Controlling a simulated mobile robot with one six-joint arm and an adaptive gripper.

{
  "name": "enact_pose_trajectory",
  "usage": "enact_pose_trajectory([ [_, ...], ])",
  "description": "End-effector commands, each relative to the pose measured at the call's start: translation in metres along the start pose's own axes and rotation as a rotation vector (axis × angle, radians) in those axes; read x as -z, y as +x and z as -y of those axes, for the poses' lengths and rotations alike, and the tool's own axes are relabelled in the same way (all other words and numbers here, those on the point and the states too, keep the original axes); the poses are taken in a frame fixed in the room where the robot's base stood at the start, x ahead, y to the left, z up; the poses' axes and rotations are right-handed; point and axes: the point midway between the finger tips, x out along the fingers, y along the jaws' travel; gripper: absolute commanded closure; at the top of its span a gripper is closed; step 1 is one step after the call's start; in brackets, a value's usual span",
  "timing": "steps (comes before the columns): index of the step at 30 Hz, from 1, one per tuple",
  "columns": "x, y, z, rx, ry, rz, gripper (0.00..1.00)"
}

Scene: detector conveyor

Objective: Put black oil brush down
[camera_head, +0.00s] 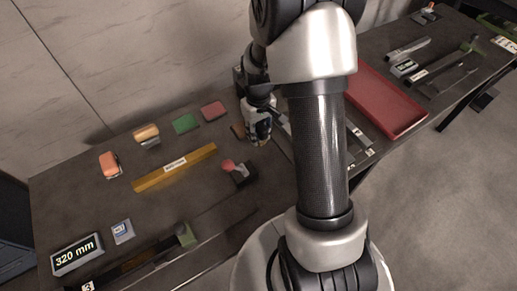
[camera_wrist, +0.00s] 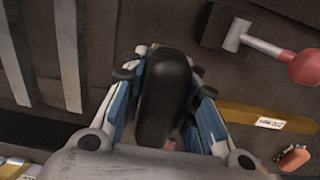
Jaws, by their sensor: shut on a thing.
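My gripper (camera_head: 258,138) is over the dark table, just left of my arm's large links in the head view. In the wrist view my gripper (camera_wrist: 165,85) has its two blue-and-grey fingers on either side of a black, rounded, elongated thing, the black oil brush (camera_wrist: 166,90). The fingers are shut on it. The brush points away from the wrist, and its far end covers part of the table. In the head view I cannot make the brush out clearly. I cannot tell whether it touches the table.
A red-knobbed lever on a black block (camera_head: 240,172) stands close by, with a yellow labelled bar (camera_head: 175,168) left of it. Green (camera_head: 186,124) and red (camera_head: 213,111) blocks lie behind. A red tray (camera_head: 385,100) is at right. Grey strips (camera_wrist: 67,55) lie left in the wrist view.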

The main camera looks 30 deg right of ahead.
Motion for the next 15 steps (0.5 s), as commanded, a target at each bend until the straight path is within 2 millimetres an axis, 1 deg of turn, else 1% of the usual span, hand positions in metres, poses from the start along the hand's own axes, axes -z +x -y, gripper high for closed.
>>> enact_pose_trajectory([
  [1, -0.001, 0.014, 0.000, 0.001, 0.000, 0.003, 0.92],
  [3, 0.000, 0.025, 0.000, 0.001, 0.000, 0.002, 0.92],
  [11, 0.000, 0.043, 0.000, 0.000, 0.000, 0.001, 0.92],
  [15, 0.000, 0.066, 0.000, 0.001, 0.000, 0.002, 0.92],
])
